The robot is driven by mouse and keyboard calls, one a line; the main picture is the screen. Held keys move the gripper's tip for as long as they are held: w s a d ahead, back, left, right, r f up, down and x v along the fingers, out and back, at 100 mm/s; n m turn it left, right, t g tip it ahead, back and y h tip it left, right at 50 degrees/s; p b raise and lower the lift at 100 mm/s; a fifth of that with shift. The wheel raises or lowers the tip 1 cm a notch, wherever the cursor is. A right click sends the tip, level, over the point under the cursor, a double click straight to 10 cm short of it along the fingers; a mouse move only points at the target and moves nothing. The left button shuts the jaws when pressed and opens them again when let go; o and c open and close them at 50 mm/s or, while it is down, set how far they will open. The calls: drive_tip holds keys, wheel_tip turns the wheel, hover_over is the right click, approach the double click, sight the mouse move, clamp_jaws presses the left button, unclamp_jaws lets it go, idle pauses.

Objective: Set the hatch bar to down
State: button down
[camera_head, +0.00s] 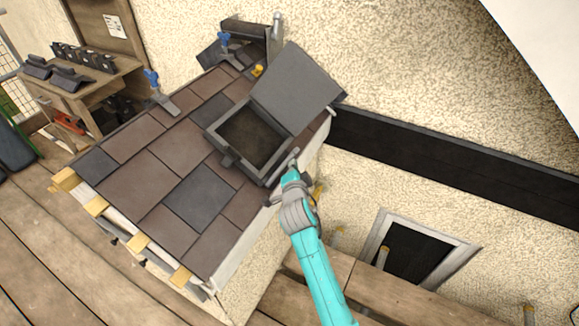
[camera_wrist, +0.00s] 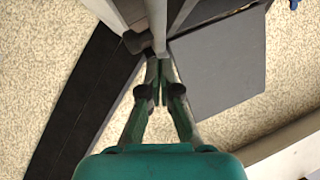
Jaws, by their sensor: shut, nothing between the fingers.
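The roof hatch has a dark square frame (camera_head: 215,140) set in the tiles, and its grey lid (camera_head: 297,88) stands open, leaning back toward the wall. The lid also shows in the wrist view (camera_wrist: 218,70). A pale bar (camera_wrist: 157,20), perhaps the hatch bar, runs in from the top of the wrist view beside a dark block (camera_wrist: 136,42). My gripper (camera_head: 294,158) is shut and empty at the hatch's right side. In the wrist view its fingertips (camera_wrist: 159,68) are together just below the bar's end; I cannot tell whether they touch it.
Brown and grey tiles (camera_head: 135,135) cover the sloping roof. Blue-handled clamps (camera_head: 160,95) sit along its upper edge. A wooden shelf (camera_head: 95,85) with dark tiles stands at the left. A dark band (camera_head: 440,150) crosses the wall at right, above a framed opening (camera_head: 415,248).

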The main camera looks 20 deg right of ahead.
drive_tip(key=shift+w+a+f, duration=0.35)
drive_tip(key=shift+w+f, duration=0.1)
drive_tip(key=shift+w, duration=0.25)
drive_tip(key=shift+w+f, duration=0.75)
drive_tip(key=shift+f, duration=0.1)
